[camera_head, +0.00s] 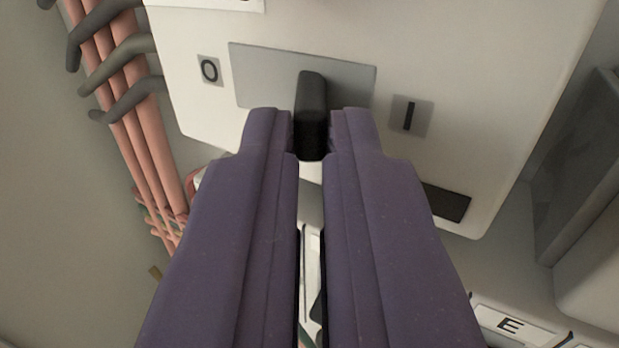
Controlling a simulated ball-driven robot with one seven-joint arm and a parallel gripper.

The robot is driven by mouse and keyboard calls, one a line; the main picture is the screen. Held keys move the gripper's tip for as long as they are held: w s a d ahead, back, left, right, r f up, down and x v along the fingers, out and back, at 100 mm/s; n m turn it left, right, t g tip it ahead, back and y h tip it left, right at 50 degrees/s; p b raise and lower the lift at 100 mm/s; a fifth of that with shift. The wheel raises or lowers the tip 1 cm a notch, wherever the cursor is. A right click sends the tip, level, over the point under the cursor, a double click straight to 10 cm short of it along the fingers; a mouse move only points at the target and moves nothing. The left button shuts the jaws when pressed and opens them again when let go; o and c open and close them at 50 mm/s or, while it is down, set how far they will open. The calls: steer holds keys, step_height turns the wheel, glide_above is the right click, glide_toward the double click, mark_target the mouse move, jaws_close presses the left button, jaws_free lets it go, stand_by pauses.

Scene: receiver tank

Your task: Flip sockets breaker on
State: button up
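A black breaker lever (312,92) stands out from a grey plate (265,78) on a white breaker box (470,60). A label marked O (209,70) is left of the plate and a label marked I (409,116) is right of it. The lever lies between the two marks, near the middle of the plate. My gripper (311,130) has its two purple fingers on either side of the lever, close against it, and looks shut on it. The fingertips hide the plate's lower edge. No label naming the breaker can be read.
Pink pipes (125,110) with dark grey hooks (120,60) run down the wall at left. A dark slot (446,203) is low on the box. A white label marked E (510,326) is at the lower right. A grey structure (585,160) stands at far right.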

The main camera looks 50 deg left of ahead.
steer(key=o, duration=0.4)
steer(key=shift+r, duration=0.1)
steer(key=shift+o, duration=0.2)
steer(key=shift+d, duration=0.1)
steer(key=v, duration=0.7)
steer(key=shift+s+d+p, duration=0.2)
steer(key=shift+p, duration=0.2)
